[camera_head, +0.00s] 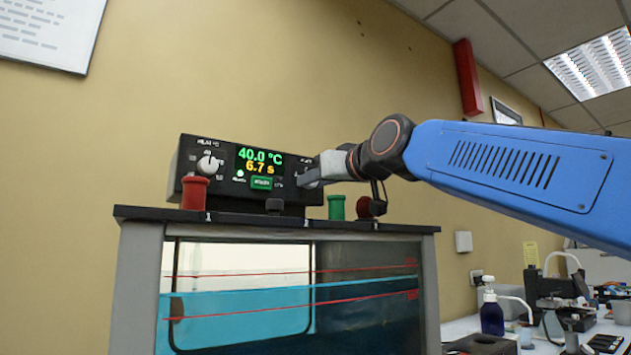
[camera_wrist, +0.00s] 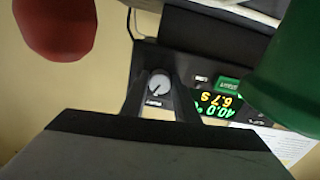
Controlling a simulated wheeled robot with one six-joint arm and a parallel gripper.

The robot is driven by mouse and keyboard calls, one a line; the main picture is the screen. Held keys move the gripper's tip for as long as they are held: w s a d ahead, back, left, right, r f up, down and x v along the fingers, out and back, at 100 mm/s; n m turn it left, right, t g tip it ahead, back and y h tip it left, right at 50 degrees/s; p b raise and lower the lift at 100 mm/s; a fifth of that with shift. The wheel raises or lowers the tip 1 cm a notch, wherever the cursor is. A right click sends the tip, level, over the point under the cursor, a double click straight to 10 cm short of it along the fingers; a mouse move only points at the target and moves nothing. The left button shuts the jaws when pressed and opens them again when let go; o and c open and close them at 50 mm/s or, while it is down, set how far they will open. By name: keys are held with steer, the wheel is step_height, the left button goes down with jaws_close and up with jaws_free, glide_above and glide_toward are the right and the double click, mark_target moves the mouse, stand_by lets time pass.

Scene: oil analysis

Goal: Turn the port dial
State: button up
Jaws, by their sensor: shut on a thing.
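The black control unit (camera_head: 223,190) stands on top of the bath, with a lit display reading 40.0 °C and 6.7 s (camera_head: 259,160). The port dial (camera_wrist: 159,84) is a round pale knob with a dark pointer mark, beside the display. My gripper (camera_head: 311,178) reaches in from the right and covers this dial in the head view. In the wrist view the two dark fingers (camera_wrist: 160,92) stand on either side of the knob, shut on it. The display (camera_wrist: 220,104) appears upside down there. A second white dial (camera_head: 208,164) sits at the unit's left end.
A red stopper (camera_head: 194,193) and a green stopper (camera_head: 336,207) stand on the bath lid (camera_head: 160,216); a dark red one (camera_head: 371,207) is under my wrist. The green stopper is close in the wrist view (camera_wrist: 290,75). The glass tank (camera_head: 240,300) holds blue liquid.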

steer(key=m, duration=0.7)
stand_by(0.6)
steer(key=o, duration=1.1)
steer(key=shift+c, duration=0.2)
steer(key=shift+s, duration=0.1)
steer(key=v, duration=1.7)
steer(key=shift+s+d, duration=0.15)
